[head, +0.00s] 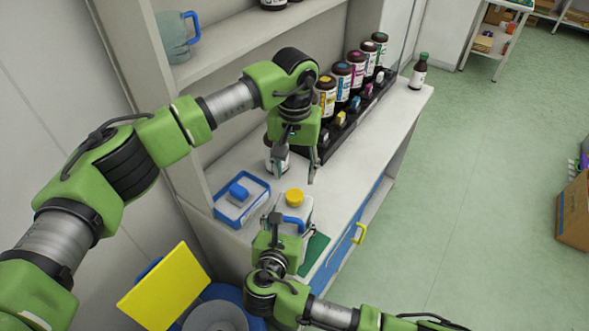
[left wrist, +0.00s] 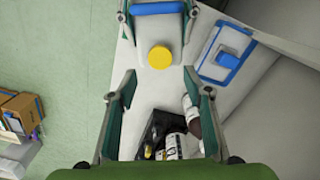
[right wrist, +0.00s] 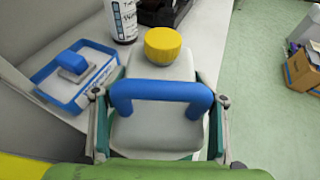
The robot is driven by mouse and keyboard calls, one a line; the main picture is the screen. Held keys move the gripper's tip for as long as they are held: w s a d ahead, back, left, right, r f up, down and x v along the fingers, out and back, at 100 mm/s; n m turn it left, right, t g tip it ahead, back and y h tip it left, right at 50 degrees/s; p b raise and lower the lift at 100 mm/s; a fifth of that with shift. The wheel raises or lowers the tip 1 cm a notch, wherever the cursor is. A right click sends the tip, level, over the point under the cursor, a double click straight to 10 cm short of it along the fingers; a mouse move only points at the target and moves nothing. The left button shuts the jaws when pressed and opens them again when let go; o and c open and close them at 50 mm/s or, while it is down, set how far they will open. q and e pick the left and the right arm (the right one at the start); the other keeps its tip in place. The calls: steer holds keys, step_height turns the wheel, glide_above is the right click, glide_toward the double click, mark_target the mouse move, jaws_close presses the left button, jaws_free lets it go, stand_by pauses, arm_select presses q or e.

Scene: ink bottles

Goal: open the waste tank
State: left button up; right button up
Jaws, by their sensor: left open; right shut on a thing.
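The waste tank is a white container (right wrist: 165,128) with a yellow cap (right wrist: 163,45) and a blue handle (right wrist: 160,90), standing on the counter. The cap is on the tank in all views, at the middle of the head view (head: 294,197) and at the top of the left wrist view (left wrist: 160,57). My right gripper (head: 291,222) is shut on the tank, with one finger at each side of its body below the handle. My left gripper (head: 295,173) is open and empty, pointing down just beyond the cap, apart from it.
A blue-rimmed tray with a blue-handled lid (head: 241,198) lies left of the tank. A dark bottle with a white label (right wrist: 122,20) stands close behind, partly hidden by my left gripper. A black rack (head: 350,118) with several ink bottles lies further back. A shelf wall bounds the left.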

mark_target(295, 195)
arm_select(q)
steer(key=shift+f, duration=4)
